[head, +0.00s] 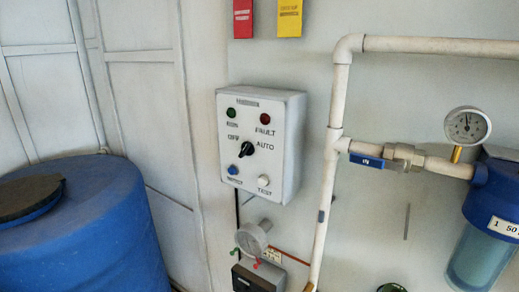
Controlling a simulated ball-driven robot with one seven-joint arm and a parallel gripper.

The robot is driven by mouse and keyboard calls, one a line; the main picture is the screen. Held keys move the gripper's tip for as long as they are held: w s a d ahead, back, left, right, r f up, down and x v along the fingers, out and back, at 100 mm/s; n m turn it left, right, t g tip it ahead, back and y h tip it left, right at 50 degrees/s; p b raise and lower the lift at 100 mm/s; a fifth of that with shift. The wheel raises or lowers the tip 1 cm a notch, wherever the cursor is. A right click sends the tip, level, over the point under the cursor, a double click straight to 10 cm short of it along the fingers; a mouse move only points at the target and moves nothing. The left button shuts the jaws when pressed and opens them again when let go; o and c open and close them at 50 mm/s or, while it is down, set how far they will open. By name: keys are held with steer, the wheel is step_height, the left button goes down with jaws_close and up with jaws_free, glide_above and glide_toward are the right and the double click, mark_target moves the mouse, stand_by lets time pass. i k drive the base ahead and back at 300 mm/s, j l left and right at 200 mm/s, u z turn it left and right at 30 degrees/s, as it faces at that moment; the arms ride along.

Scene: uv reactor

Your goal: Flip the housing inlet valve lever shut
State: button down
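The inlet valve lever (367,161) is a blue handle with a white mark that seems to read "IN". It lies roughly horizontal along the pipe, to the left of the metal valve body (404,154). The valve sits on the short white pipe between the vertical pipe and the blue-capped filter housing (480,240) at the right edge. My gripper is not in view, so its opening and its distance from the lever cannot be seen.
A pressure gauge (467,126) stands above the pipe right of the valve. A white control box (262,145) hangs left of the vertical pipe (328,190). A blue barrel (105,225) fills the lower left. The wall around the lever is largely clear.

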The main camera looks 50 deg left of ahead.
mark_target(363, 160)
steer(key=u, duration=0.8)
